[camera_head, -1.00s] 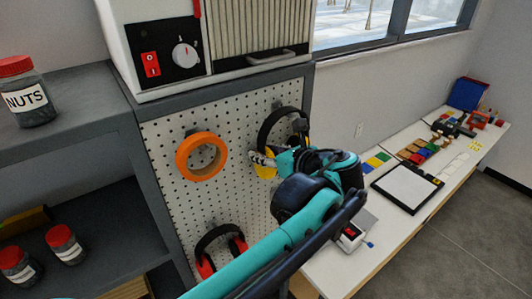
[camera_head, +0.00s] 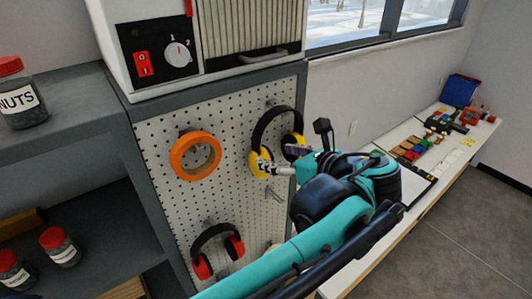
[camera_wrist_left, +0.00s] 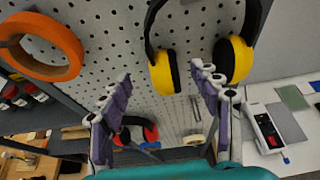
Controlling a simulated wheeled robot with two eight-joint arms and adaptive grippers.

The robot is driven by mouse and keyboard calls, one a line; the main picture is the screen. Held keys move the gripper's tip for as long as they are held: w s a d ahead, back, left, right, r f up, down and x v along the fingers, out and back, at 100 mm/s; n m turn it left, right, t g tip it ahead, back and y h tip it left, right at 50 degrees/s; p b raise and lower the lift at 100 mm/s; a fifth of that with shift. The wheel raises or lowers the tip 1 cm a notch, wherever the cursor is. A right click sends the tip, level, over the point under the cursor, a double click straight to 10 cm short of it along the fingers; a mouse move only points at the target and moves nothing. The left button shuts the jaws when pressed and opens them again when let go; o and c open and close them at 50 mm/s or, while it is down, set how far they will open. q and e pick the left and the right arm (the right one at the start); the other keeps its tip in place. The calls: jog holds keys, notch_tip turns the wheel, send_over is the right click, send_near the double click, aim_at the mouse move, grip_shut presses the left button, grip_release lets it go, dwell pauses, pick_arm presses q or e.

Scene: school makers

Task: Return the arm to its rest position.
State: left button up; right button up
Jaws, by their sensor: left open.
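My left arm reaches up from the bottom of the head view, with its open gripper (camera_head: 284,160) in front of the pegboard. In the left wrist view its two purple-padded fingers stand wide apart with nothing between them (camera_wrist_left: 163,82). Yellow earmuffs with a black band (camera_head: 257,138) hang on the pegboard just behind the fingers. They also show beyond the fingertips in the wrist view (camera_wrist_left: 237,58); I cannot tell whether a fingertip touches them. My right gripper is in neither view.
The pegboard (camera_head: 230,198) also holds an orange ring (camera_head: 178,158) and red earmuffs (camera_head: 203,268). A white machine (camera_head: 115,45) stands above. Dark shelves with jars (camera_head: 22,108) are left. A long white table (camera_head: 350,268) with blocks and tools runs along the right wall.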

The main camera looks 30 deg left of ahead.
pick_arm(q)
jog(key=v, duration=0.4)
jog(key=s+d+f+n+h+b, duration=0.1)
jog(key=f+n+h+b, duration=0.3)
jog(key=f, duration=1.6)
jog(key=s+d+f+n+t+h+b, duration=0.1)
jog(key=s+f+n+h+b, duration=0.3)
jog(key=f+n+b, duration=0.7)
jog(key=s+d+f+n+t+h+b, duration=0.1)
jog(key=f+n+h+b, duration=0.3)
jog(key=f+b, duration=1.6)
notch_tip(320, 180, down, 10)
jog(key=s+n, duration=0.1)
jog(key=n, duration=0.2)
jog(key=shift+s+f, duration=0.25)
jog(key=shift+d, duration=0.1)
